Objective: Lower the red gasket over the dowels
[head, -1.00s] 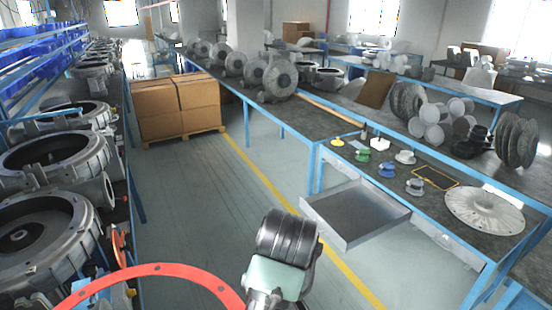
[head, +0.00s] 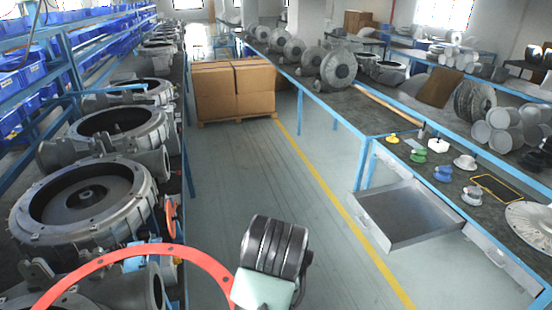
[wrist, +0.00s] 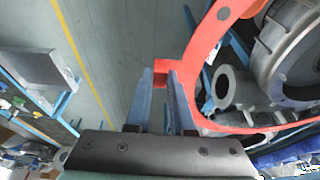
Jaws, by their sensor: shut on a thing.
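The red gasket (head: 203,259) is a large flat ring with small holes, at the bottom of the head view; its near part is out of frame. In the wrist view the gasket (wrist: 205,45) spreads to the right, and its small tab is between the two fingers of my gripper (wrist: 161,76). My gripper is shut on that tab. In the head view the fingers are hidden. The gasket is held in the air in front of the left bench. Grey blower housings, the nearest large one (head: 139,200) open at the top, stand on that bench. I cannot make out the dowels.
Blue bins (head: 95,32) fill racks behind the left bench. Cardboard boxes (head: 233,92) stand on a pallet ahead. An open metal drawer (head: 415,212) juts from the right bench into the aisle.

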